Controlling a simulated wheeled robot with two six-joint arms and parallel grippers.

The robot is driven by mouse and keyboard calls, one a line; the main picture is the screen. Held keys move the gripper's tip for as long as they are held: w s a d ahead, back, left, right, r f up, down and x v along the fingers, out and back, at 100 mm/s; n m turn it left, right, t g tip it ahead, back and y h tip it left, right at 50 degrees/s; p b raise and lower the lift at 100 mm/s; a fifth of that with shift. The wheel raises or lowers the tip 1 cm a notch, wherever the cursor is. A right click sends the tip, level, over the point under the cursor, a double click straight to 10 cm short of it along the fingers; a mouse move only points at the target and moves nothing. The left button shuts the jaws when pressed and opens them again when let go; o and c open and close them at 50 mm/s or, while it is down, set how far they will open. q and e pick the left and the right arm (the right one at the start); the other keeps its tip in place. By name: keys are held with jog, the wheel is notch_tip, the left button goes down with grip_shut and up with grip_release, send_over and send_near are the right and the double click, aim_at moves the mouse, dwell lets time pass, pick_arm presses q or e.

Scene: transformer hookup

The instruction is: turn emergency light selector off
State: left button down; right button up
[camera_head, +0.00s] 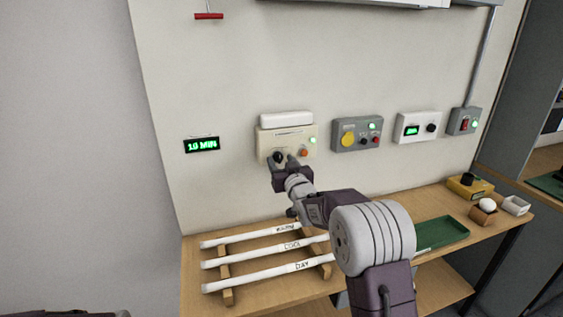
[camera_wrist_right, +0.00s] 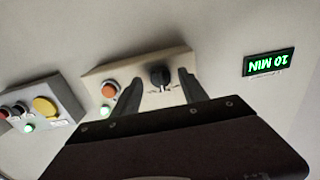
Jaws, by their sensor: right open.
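The emergency light unit (camera_head: 297,133) is a beige box on the wall with a white lamp bar (camera_head: 286,119) on top. It carries a black selector knob (camera_head: 278,156), an orange button (camera_head: 303,153) and a lit green lamp (camera_head: 312,140). My right gripper (camera_head: 284,164) is at the knob, its open fingers reaching toward it. In the right wrist view the knob (camera_wrist_right: 160,76) shows between the two fingertips of the right gripper (camera_wrist_right: 187,84), apart from the right finger; contact on the other side is unclear. My left gripper is not in view.
A green "10 MIN" display (camera_head: 202,145) is left of the unit. A grey box with a yellow button (camera_head: 357,134) and a white box (camera_head: 418,127) are to its right. Below, a bench holds white tubes (camera_head: 265,247) on a wooden rack and a green tray (camera_head: 440,233).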

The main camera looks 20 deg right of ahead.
grip_shut()
jog(key=shift+f+n+b, duration=0.25)
jog(key=shift+n+b, duration=0.75)
jog(key=shift+b, duration=0.25)
jog(key=shift+n+b, duration=0.75)
jog(key=shift+n, duration=0.05)
jog(key=n+b, duration=0.2)
jog(key=n, duration=0.1)
jog(key=shift+r+b, duration=0.1)
jog(key=shift+b, duration=0.25)
jog(key=shift+n+b, duration=0.4)
jog(key=shift+n, duration=0.2)
jog(key=shift+r, duration=0.1)
